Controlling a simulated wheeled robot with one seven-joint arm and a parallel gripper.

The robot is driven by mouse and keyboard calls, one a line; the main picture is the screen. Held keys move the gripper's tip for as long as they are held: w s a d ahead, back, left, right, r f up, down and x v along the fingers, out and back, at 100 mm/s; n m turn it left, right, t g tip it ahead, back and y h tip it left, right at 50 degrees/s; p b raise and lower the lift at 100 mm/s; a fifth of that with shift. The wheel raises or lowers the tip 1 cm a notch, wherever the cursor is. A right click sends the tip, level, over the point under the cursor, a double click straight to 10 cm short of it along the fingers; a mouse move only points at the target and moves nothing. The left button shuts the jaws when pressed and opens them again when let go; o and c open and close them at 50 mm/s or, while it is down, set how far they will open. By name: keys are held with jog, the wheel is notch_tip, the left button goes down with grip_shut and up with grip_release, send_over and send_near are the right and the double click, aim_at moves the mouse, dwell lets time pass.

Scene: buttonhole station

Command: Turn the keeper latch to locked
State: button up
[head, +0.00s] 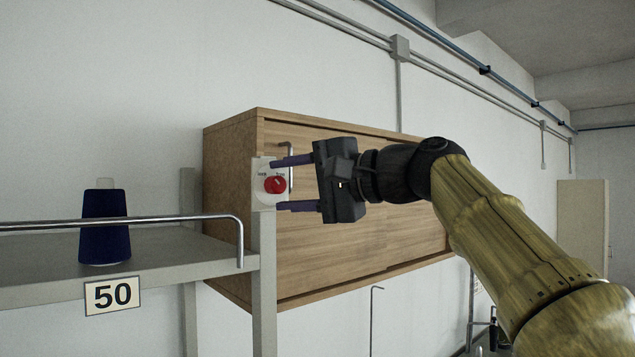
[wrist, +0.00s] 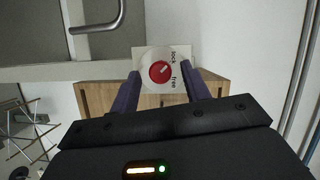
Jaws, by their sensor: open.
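The keeper latch is a round red knob (head: 275,185) on a pale plate (head: 263,166) fixed to the grey post at the shelf's end. It also shows in the wrist view (wrist: 160,72), with the words "lock" and "free" beside it. A small pale mark shows on the knob; in the head view it seems to lean up and right, towards "free", but it is small. My gripper (head: 279,184) is open, one finger above and one below the knob. In the wrist view its fingers (wrist: 161,86) flank the knob, apart from it. Whether the fingertips touch the plate is unclear.
A wooden cabinet (head: 350,240) hangs on the wall behind the post. Open wall lies above.

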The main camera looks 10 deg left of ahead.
jog(key=b+v, duration=0.4)
jog(key=v, duration=1.3)
jog(key=shift+d, duration=0.2)
jog(key=shift+r, duration=0.1)
